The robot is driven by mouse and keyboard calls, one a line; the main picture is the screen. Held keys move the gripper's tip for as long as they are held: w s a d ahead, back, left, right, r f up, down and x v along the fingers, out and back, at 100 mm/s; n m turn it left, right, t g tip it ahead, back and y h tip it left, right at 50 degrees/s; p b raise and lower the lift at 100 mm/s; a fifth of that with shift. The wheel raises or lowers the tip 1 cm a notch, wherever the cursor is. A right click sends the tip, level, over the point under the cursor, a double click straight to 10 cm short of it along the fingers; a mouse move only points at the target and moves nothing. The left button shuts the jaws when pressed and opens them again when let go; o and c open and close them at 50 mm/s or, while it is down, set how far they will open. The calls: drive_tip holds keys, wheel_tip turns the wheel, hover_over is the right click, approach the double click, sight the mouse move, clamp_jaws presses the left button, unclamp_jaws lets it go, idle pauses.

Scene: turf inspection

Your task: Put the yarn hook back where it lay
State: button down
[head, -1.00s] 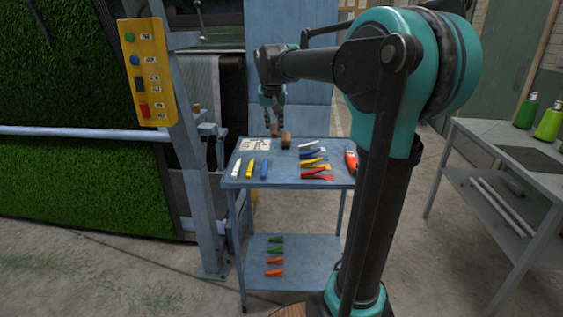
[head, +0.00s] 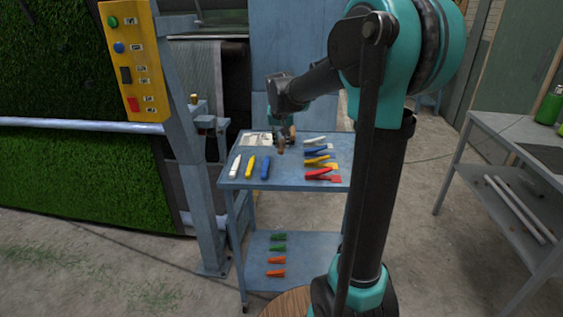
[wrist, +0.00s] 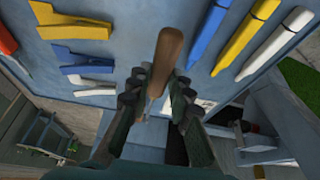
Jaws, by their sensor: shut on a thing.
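My gripper (head: 283,138) is over the back part of the blue cart top (head: 277,181), seen in the head view. It is shut on the yarn hook, whose brown wooden handle (head: 281,150) points down toward the cart. In the wrist view the handle (wrist: 167,52) sticks out beyond the fingertips (wrist: 158,98), with a thin metal shank running back between the fingers. Whether the handle touches the cart top cannot be told. The hook's tip is hidden by the fingers.
White (head: 236,166), yellow (head: 250,167) and blue (head: 265,168) markers lie at the cart's left. A pale card (head: 254,138) lies at the back left. The cart's middle is clear.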

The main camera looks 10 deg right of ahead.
sight(282, 166)
wheel_tip(282, 166, down, 8)
drive_tip(key=shift+f, duration=0.15)
idle(0.3)
drive_tip(key=c, duration=1.4)
unclamp_jaws()
drive_tip(key=shift+f, duration=0.1)
drive_tip(key=v, duration=1.1)
drive_tip(key=shift+s+r, duration=0.2)
drive_tip(key=shift+r, duration=0.15)
drive_tip(key=shift+s, duration=0.3)
drive_tip(key=s+d+f+n, duration=0.1)
drive_tip(key=s+d+f, duration=0.1)
drive_tip(key=s+f, duration=0.7)
drive_tip(key=s+d+f+n+y, duration=0.1)
drive_tip(key=s+d+f, duration=0.2)
drive_tip(key=s+f, duration=0.7)
drive_tip(key=s, duration=0.6)
drive_tip(key=shift+s, duration=0.25)
